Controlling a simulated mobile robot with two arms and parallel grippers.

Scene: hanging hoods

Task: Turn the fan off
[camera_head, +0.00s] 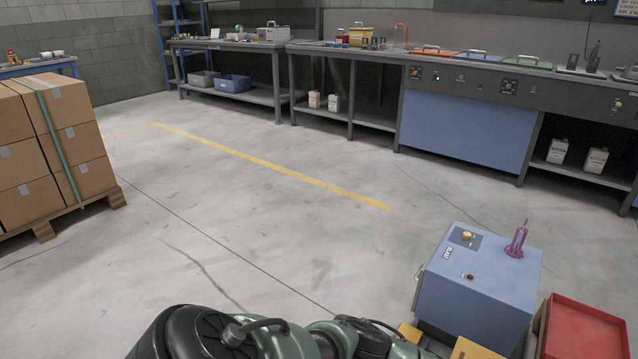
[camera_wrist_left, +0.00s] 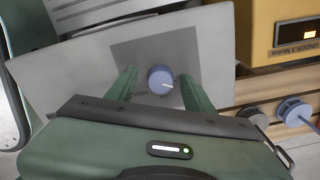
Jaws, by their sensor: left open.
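In the left wrist view, a round blue-grey knob (camera_wrist_left: 160,79) with a pale pointer mark sits on a dark grey square of a light grey panel (camera_wrist_left: 80,75). My left gripper (camera_wrist_left: 157,74) is open, with one green finger on each side of the knob. A gap shows between the knob and each finger; I cannot tell the depth between them. In the head view my left arm crosses the bottom edge, and its gripper is hidden. No fan can be made out. My right gripper is in neither view.
A yellow unit (camera_wrist_left: 285,35) with a lit display and more knobs (camera_wrist_left: 293,110) lie right of my left gripper. In the head view, a blue box (camera_head: 480,275) and a red tray (camera_head: 583,330) stand at lower right. Cartons (camera_head: 45,150) stand left; the middle floor is clear.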

